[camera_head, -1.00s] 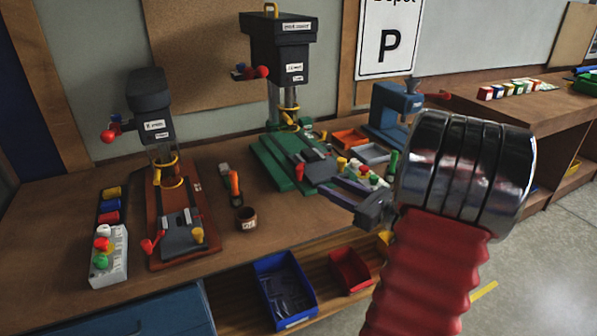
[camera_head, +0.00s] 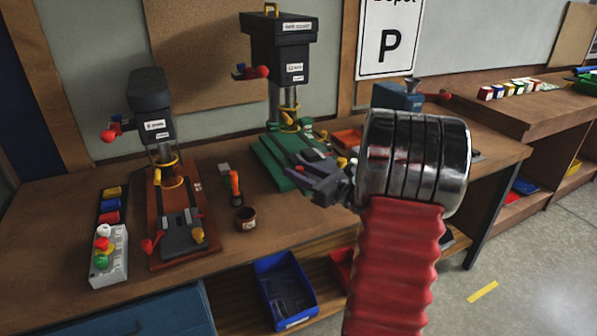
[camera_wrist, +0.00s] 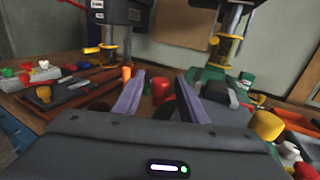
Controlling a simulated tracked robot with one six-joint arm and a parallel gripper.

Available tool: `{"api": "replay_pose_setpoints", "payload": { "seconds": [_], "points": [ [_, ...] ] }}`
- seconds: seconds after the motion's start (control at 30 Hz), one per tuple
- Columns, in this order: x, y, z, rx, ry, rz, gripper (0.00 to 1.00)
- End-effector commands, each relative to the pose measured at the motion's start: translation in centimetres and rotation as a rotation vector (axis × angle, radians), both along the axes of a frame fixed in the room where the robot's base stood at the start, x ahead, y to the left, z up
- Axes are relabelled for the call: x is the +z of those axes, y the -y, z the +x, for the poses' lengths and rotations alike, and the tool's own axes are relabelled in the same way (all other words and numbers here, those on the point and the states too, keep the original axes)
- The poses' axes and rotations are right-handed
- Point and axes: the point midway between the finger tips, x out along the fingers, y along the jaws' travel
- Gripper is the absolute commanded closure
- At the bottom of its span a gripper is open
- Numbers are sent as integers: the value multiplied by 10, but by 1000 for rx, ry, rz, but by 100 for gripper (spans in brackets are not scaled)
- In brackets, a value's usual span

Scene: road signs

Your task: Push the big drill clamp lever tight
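The big drill (camera_head: 283,60) is the dark drill press on a green base (camera_head: 268,160), at the back middle of the bench in the head view. In the wrist view its green base (camera_wrist: 208,78) and grey clamp show at the right. My gripper (camera_wrist: 160,80) is open, with its two purple-grey fingers spread apart. A red lever (camera_wrist: 190,98) shows close beside the right finger; I cannot tell whether they touch. In the head view my gripper (camera_head: 306,170) is over the front of the green base and hides much of the clamp there.
The small drill (camera_head: 150,100) on a brown base stands to the left. An orange-handled tool (camera_head: 234,183) and a brown cup (camera_head: 245,218) lie between the drills. A blue bin (camera_head: 284,285) is below the bench top. A yellow knob (camera_wrist: 267,124) is close on the right.

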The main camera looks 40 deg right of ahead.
Motion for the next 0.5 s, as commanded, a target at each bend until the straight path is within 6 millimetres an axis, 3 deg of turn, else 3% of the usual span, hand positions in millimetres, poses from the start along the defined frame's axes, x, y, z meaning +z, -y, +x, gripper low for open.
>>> {"api": "replay_pose_setpoints", "payload": {
  "seconds": [0.3, 0.5],
  "points": [
    [0, 0, 2, -1, 1, 0, 62],
    [0, 0, 2, -1, 1, 0, 76]
  ]
}}
